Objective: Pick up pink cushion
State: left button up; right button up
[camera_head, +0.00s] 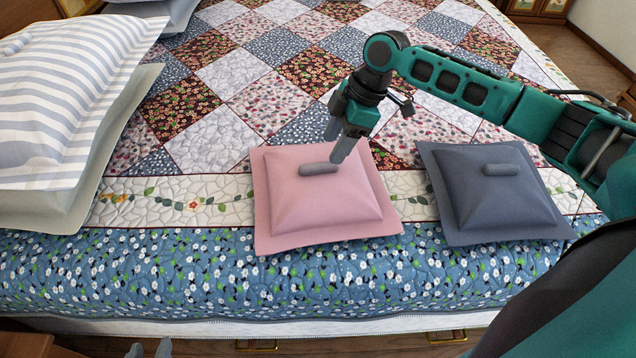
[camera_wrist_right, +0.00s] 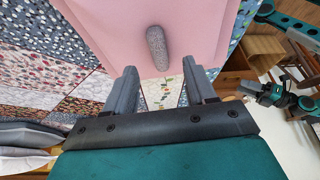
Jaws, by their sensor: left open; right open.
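The pink cushion (camera_head: 330,215) lies flat on the bed near its front edge, with a short grey handle (camera_head: 318,169) on top. My right gripper (camera_head: 340,148) is over the cushion's back edge, fingers pointing down, open and empty, close to the handle. In the right wrist view the pink cushion (camera_wrist_right: 115,30) is ahead of the fingers, and the grey handle (camera_wrist_right: 157,47) lies just beyond the gap of the right gripper (camera_wrist_right: 160,82), not between the fingers. Only the fingertips of my left gripper (camera_head: 149,348) show at the bottom edge, apart and empty.
A dark blue-grey cushion (camera_head: 495,200) with a similar handle lies to the right of the pink one. A striped pillow (camera_head: 60,95) on a grey-green one lies at the left. The patchwork quilt (camera_head: 225,130) is clear behind the pink cushion. Drawer handles show below the bed.

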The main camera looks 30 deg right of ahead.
aim_at(319, 164)
jog(key=x, duration=0.5)
jog(key=shift+w+a+b, duration=0.25)
jog(key=shift+a+b, duration=0.05)
jog(key=shift+a, duration=0.05)
grip_shut()
dwell(0.3)
